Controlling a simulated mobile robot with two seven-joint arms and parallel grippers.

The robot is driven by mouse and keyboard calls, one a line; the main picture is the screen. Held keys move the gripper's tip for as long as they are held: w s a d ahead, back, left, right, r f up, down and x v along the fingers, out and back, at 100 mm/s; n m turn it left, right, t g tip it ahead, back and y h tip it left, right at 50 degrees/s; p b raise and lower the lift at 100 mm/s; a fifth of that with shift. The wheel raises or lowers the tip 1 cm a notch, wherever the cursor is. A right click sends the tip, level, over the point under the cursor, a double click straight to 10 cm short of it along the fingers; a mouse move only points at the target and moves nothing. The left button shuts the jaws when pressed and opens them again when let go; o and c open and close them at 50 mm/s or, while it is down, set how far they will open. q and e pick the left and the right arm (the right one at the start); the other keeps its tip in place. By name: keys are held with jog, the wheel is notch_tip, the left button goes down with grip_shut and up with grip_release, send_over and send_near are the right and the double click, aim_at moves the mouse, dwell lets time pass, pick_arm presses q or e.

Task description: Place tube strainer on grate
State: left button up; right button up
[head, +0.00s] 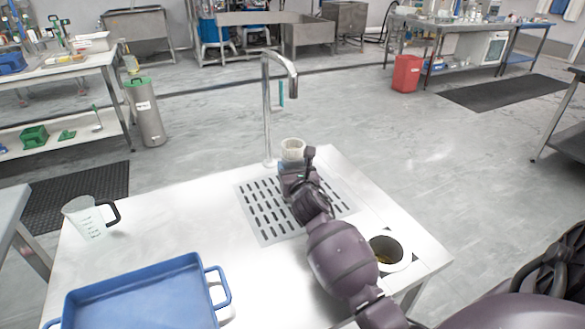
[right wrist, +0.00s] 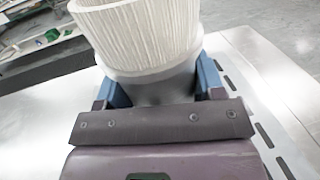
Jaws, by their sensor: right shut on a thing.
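The tube strainer (head: 292,149) is a white ribbed cup-like piece near the far edge of the table, by the tap. My right gripper (head: 289,168) is shut on it. In the right wrist view the strainer (right wrist: 140,35) stands between the two blue fingers of the gripper (right wrist: 155,88), its open top facing up and slightly tilted in the picture. The slotted grate (head: 262,210) is set in the table under my right arm, which hides part of it. I cannot tell whether the strainer touches the grate. My left gripper does not show.
A tall metal tap (head: 267,110) rises just behind the grate. A blue tray (head: 140,290) lies at the front left, and a clear jug (head: 85,218) with a black handle stands at the left. A round opening (head: 388,252) is right of my arm. The table's left middle is clear.

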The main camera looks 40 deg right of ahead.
jog(key=shift+f, duration=0.15)
jog(key=o, duration=1.1)
jog(key=p+v, duration=0.2)
jog(key=v, duration=1)
